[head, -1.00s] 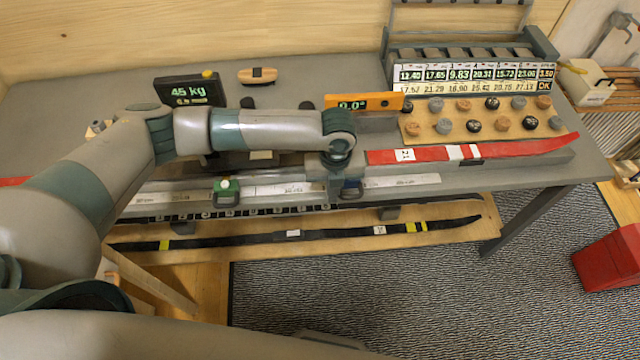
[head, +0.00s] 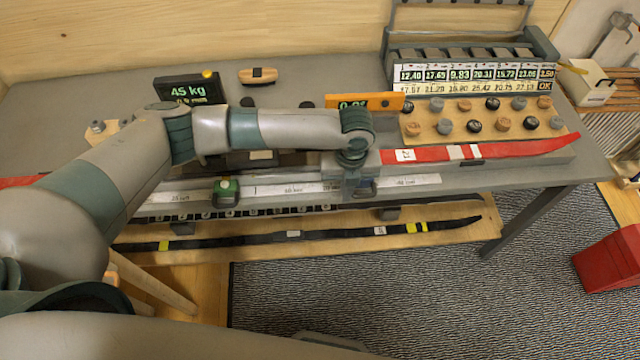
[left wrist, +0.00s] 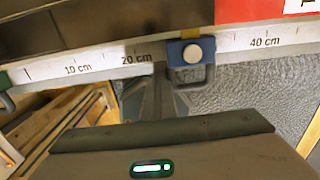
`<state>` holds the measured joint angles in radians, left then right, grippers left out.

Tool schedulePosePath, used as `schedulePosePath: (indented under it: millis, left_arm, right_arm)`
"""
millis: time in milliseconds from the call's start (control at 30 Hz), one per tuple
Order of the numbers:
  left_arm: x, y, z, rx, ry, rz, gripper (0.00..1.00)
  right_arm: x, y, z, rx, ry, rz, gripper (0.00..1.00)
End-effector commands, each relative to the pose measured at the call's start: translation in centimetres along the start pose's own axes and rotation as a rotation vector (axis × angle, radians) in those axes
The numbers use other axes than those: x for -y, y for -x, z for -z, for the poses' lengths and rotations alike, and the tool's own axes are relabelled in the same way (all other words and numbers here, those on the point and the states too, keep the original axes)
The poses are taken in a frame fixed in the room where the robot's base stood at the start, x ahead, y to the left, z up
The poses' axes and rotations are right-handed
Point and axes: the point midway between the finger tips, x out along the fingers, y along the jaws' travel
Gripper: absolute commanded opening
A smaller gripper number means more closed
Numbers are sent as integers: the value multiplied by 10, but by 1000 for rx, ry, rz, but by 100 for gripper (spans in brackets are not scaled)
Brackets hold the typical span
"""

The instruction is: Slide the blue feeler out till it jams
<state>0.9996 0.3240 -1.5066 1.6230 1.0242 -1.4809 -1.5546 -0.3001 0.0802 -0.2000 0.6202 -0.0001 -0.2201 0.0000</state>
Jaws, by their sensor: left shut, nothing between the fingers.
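The blue feeler (left wrist: 178,52) sits on the white centimetre scale (left wrist: 100,66) in the left wrist view, between the 20 cm and 40 cm marks. It has a pale round button and a grey loop handle below. In the head view the blue feeler (head: 366,187) is small and partly covered by my arm. My left gripper (left wrist: 160,78) is shut and empty. Its fingers stand just left of the feeler's handle, at or very near its side; I cannot tell whether they touch. The right gripper is not in view.
A green feeler (head: 226,192) sits further left on the scale. A red ski (head: 430,155) lies on the bench behind the scale. A black ski (head: 330,232) lies on the lower wooden shelf. The scale is clear to the right of the blue feeler.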

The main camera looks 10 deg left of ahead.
Motion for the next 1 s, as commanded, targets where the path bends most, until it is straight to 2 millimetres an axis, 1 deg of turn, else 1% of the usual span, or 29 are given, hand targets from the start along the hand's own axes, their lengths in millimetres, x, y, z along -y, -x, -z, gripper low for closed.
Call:
schedulePosePath:
  millis: [33,800,1000]
  left_arm:
    - [1,5,0,1,-1,3,0]
    - [-15,66,0,0,-1,1,0]
    - [-19,79,0,0,0,1,0]
  right_arm:
    - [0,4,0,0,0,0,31]
    - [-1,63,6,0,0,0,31]
    - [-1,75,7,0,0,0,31]
